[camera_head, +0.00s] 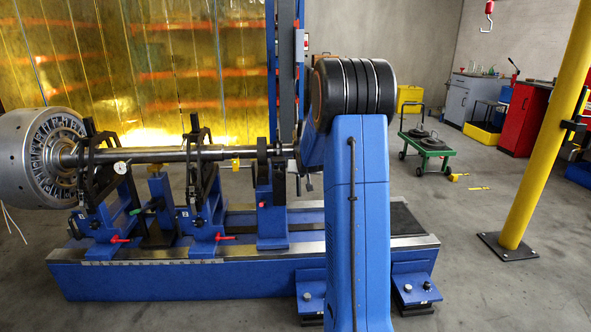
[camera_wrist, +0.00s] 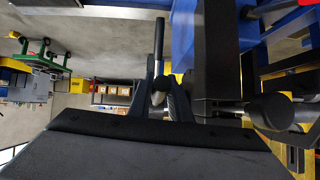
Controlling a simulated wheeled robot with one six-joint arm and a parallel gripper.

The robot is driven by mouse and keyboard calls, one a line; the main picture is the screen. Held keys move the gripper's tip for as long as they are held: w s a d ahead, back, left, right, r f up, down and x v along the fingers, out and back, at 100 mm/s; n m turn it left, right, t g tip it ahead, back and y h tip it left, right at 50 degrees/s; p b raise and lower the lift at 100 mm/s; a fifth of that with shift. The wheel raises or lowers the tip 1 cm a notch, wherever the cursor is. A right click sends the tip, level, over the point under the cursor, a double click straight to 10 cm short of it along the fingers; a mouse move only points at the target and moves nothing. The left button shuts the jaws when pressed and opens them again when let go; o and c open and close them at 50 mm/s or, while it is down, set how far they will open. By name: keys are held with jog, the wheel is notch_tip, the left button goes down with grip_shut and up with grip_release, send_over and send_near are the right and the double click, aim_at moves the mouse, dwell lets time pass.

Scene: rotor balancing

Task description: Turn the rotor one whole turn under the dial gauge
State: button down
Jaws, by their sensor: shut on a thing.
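The rotor lies level across the blue balancing machine in the head view, with its large silver drum (camera_head: 18,155) at the far left and its long steel shaft (camera_head: 165,156) running right. The dial gauge (camera_head: 120,168), small with a white face, sits beside the shaft near the drum. Its reading is too small to tell. My gripper (camera_wrist: 160,98) shows in the wrist view, its two fingers shut on a slim dark rod (camera_wrist: 159,42) with a paler rounded end. In the head view my own arm hides my gripper and the shaft's right end.
The blue machine bed (camera_head: 180,278) carries blue supports with red levers. A yellow post (camera_head: 545,130) stands at right. A green trolley (camera_head: 427,143) stands behind on open floor. In the wrist view a dark round knob (camera_wrist: 270,111) is close to the right of my fingers.

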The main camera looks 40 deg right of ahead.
jog(key=shift+t+h, duration=0.3)
jog(key=shift+w+d+f, duration=0.15)
jog(key=shift+w+f, duration=0.1)
jog(key=shift+f, duration=0.65)
jog(key=shift+w+d+f, duration=0.15)
jog(key=shift+w+f, duration=0.05)
jog(key=shift+f, duration=0.75)
jog(key=shift+w+d+f, duration=0.15)
jog(key=shift+w+f, duration=0.1)
jog(key=shift+f, duration=0.65)
jog(key=c, duration=1.6)
grip_release()
jog(key=shift+d+f, duration=0.1)
jog(key=shift+c, duration=0.2)
jog(key=v, duration=1.7)
jog(key=shift+s, duration=0.1)
